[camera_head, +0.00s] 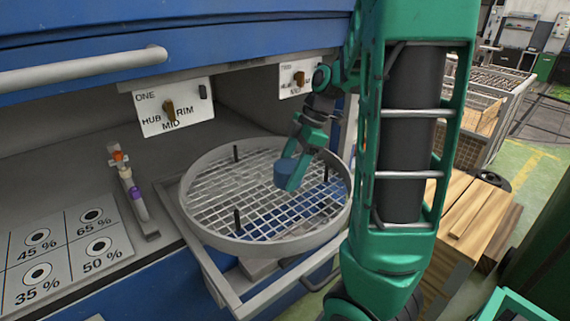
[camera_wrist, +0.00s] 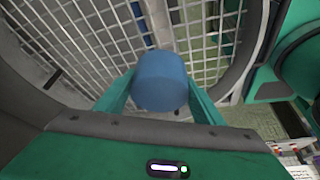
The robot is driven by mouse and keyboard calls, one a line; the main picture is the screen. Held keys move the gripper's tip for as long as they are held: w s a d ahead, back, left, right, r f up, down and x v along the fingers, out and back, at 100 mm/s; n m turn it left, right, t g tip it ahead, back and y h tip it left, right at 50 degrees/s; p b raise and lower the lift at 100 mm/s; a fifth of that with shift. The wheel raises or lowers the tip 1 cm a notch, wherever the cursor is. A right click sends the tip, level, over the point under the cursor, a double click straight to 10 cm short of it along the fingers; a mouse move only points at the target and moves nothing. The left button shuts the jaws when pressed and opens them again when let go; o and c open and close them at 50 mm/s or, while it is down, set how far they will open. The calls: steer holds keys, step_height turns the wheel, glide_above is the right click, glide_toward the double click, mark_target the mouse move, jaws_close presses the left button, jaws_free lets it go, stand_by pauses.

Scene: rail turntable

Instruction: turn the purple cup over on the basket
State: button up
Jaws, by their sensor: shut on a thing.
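My gripper (camera_head: 292,176) is shut on a blue cup (camera_head: 284,170), held over the round grey wire basket (camera_head: 200,236). In the wrist view the blue cup (camera_wrist: 160,80) sits between the two green fingers of my gripper (camera_wrist: 160,102), over the mesh. Its closed-looking, rounded side faces the wrist camera; whether its mouth is up or down I cannot tell. The gap between cup and mesh is hard to judge. No cup looks clearly purple; a small purple piece (camera_head: 136,194) shows on a slim rack on the left.
Black pegs (camera_head: 238,219) stand up in the basket. A white panel (camera_head: 173,107) with a brown knob is marked ONE, HUB, MID, RIM; a second panel (camera_head: 299,77) is partly hidden. A grey plate (camera_head: 67,255) with percent marks lies left. Wooden crates (camera_head: 463,215) stand right.

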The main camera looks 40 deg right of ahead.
steer(key=shift+f, duration=3.55)
steer(key=shift+f, duration=0.35)
steer(key=o, duration=1.3)
steer(key=shift+o, duration=0.2)
steer(key=v, duration=1)
steer(key=shift+d+r, duration=0.15)
steer(key=shift+r, duration=0.15)
steer(key=s+a+m+g+h, duration=0.1)
steer(key=s+a+m+h, duration=0.1)
steer(key=s+m, duration=0.7)
steer(key=s+a+f+m+h, duration=0.1)
steer(key=s+a+m+h, duration=0.1)
steer(key=s+m, duration=0.8)
steer(key=shift+a+f+m+g, duration=0.25)
steer(key=shift+a+m+g, duration=0.15)
steer(key=shift+m, duration=0.1)
